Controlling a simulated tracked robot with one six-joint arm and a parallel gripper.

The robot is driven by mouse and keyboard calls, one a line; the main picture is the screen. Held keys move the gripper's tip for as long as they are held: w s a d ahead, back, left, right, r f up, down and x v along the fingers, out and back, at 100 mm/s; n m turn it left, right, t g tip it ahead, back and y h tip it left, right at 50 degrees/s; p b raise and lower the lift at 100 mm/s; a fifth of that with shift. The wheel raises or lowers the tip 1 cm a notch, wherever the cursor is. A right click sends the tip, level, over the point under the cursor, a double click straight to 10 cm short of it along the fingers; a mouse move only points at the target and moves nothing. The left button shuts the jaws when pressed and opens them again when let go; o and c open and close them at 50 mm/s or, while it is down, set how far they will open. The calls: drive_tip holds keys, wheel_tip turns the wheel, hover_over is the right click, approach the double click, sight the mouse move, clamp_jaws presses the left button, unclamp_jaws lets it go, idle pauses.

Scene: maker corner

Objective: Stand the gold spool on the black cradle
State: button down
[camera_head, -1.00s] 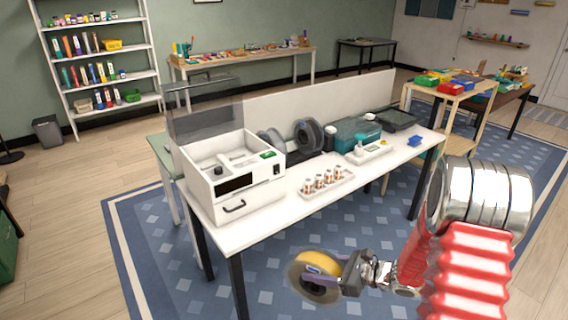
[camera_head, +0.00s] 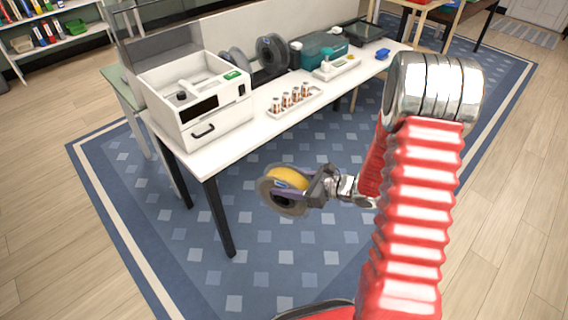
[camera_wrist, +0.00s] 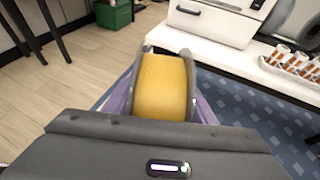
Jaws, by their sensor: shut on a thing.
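The gold spool (camera_head: 289,179) has yellow filament between grey flanges. My gripper (camera_head: 284,190) is shut on it, with purple fingers on both sides, and holds it upright in the air in front of the white table. In the wrist view the spool (camera_wrist: 164,86) fills the space between the fingers (camera_wrist: 164,108). On the table, right of the white machine, stand dark spools (camera_head: 271,55). A low black base (camera_head: 261,79) shows partly by them; it looks like the black cradle, mostly hidden. The held spool is apart from it.
The white table (camera_head: 232,151) carries a white boxy machine (camera_head: 196,100) with a raised clear lid, a tray of small bottles (camera_head: 296,99), a teal case (camera_head: 323,47) and a white scale (camera_head: 337,66). Blue rug (camera_head: 140,190) lies open in front.

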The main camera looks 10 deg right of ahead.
sight(287, 201)
drive_tip(key=shift+s+a+f+m+t+h, duration=0.1)
drive_tip(key=shift+a+f+m+t+h, duration=0.15)
drive_tip(key=shift+f+m+t+h, duration=0.15)
drive_tip(key=shift+a+f+m+t+h, duration=0.3)
drive_tip(key=shift+f+m+t, duration=0.1)
drive_tip(key=shift+f+m, duration=0.1)
drive_tip(key=shift+s+d+f+m+t+h, duration=0.1)
drive_tip(key=shift+s+f+m+t+h, duration=0.2)
drive_tip(key=shift+f+m+h, duration=0.3)
drive_tip(key=shift+s+d+f+m+t+h, duration=0.2)
drive_tip(key=shift+f+m+t+h, duration=0.1)
drive_tip(key=shift+f, duration=0.2)
drive_tip(key=shift+s+d+f+m+t+h, duration=0.2)
drive_tip(key=shift+f+m+h, duration=0.1)
drive_tip(key=shift+f, duration=0.15)
drive_tip(key=shift+a, duration=0.15)
